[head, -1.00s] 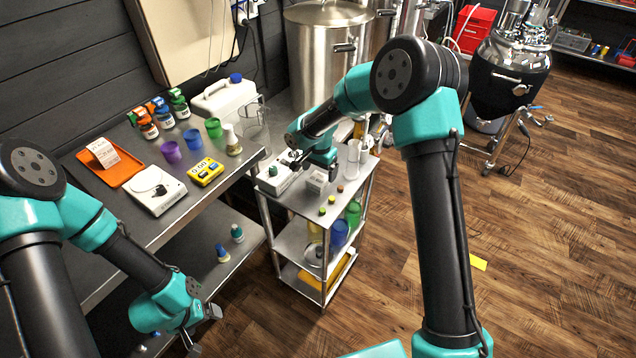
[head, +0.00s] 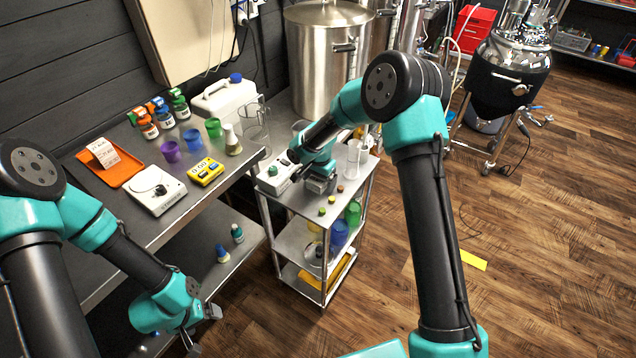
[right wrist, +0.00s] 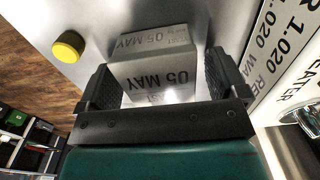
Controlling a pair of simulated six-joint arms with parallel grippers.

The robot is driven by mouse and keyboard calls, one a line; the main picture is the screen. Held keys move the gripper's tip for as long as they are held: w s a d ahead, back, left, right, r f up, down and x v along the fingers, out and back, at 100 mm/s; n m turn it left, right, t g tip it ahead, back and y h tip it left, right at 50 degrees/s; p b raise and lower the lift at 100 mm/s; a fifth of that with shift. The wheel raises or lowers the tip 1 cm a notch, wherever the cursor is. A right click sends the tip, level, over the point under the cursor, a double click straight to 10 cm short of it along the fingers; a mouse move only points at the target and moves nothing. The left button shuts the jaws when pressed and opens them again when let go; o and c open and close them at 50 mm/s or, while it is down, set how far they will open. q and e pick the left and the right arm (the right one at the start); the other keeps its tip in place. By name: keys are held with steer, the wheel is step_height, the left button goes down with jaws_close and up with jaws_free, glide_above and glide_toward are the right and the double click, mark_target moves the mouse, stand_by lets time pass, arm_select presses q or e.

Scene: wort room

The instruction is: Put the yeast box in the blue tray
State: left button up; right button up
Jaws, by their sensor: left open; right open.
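The yeast box (right wrist: 155,72), a pale grey box marked 05 MAY, stands on the top of the small steel cart (head: 292,202). In the right wrist view it lies between the two dark fingers of my right gripper (right wrist: 165,88), which is open around it; contact cannot be told. In the head view my right gripper (head: 319,186) is low over the cart top and hides the box. My left gripper (head: 203,330) is open and empty, low in front of the bench.
A white device (head: 274,178) with a green knob stands left of my right gripper. The bench holds a scale (head: 155,190), a yellow meter (head: 206,171), coloured cups and bottles.

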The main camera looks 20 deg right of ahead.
steer(key=c, duration=1.1)
steer(key=shift+r, duration=0.15)
steer(key=shift+r, duration=1.55)
steer(key=shift+s+a+r, duration=0.1)
steer(key=shift+s+r, duration=0.05)
steer(key=shift+s, duration=0.15)
steer(key=s+a+r, duration=0.1)
steer(key=s+a, duration=0.3)
steer(key=s, duration=1)
steer(key=shift+s+a+r, duration=0.2)
steer(key=shift+s, duration=0.2)
